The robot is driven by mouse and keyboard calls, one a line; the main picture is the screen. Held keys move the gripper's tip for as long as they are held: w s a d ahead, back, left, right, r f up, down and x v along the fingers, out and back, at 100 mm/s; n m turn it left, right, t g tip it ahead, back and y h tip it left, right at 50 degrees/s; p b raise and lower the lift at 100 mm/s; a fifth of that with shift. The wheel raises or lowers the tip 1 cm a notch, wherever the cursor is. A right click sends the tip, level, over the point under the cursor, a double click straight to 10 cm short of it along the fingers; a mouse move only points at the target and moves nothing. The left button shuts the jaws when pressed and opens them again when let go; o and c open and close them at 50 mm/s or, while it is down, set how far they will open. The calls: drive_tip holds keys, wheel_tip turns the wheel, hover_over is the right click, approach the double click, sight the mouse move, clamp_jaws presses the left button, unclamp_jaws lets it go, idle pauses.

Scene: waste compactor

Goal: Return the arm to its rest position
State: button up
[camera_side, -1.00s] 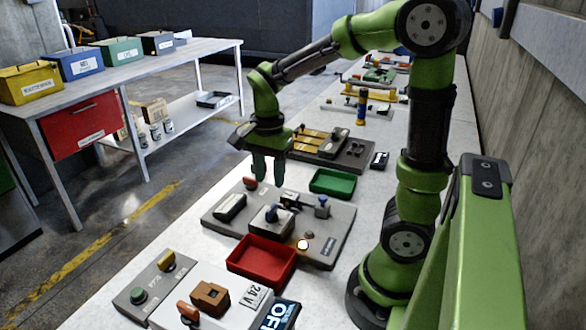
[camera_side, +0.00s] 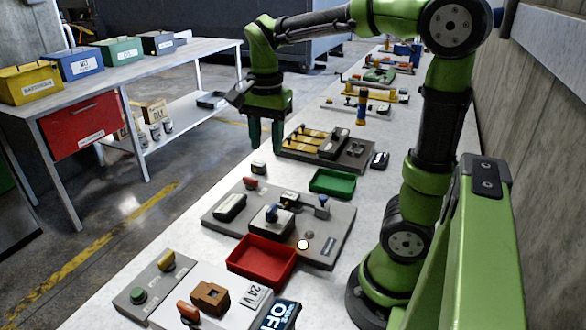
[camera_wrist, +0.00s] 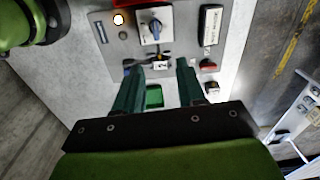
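My green arm is bent over the bench with my gripper (camera_side: 266,149) hanging down, high above the bench. Its two dark green fingers are apart with nothing between them. The wrist view also shows my gripper (camera_wrist: 160,68) open and empty, with the grey control panel (camera_wrist: 120,48) below. In the side view, the grey panel (camera_side: 225,216) lies in front of and below the fingers. It carries a blue-handled knob on a light box (camera_side: 268,222) and a lit lamp (camera_side: 303,244).
A small dark block with a light top (camera_side: 258,168) lies on the bench below the fingers. A green tray (camera_side: 332,182) and a red tray (camera_side: 262,260) flank the grey panel. A panel with yellow bars (camera_side: 315,138) stands farther back. A side table (camera_side: 180,62) holds coloured boxes.

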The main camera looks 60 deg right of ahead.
drive_tip(key=s+a+n+t+y, duration=0.2)
drive_tip(key=s+a+n+t, duration=0.4)
drive_tip(key=a+n, duration=0.5)
drive_tip(key=shift+s+f+n+t, duration=0.15)
drive_tip(key=shift+s+n+t, duration=0.3)
drive_tip(key=shift+n, duration=0.65)
drive_tip(key=shift+d, duration=0.1)
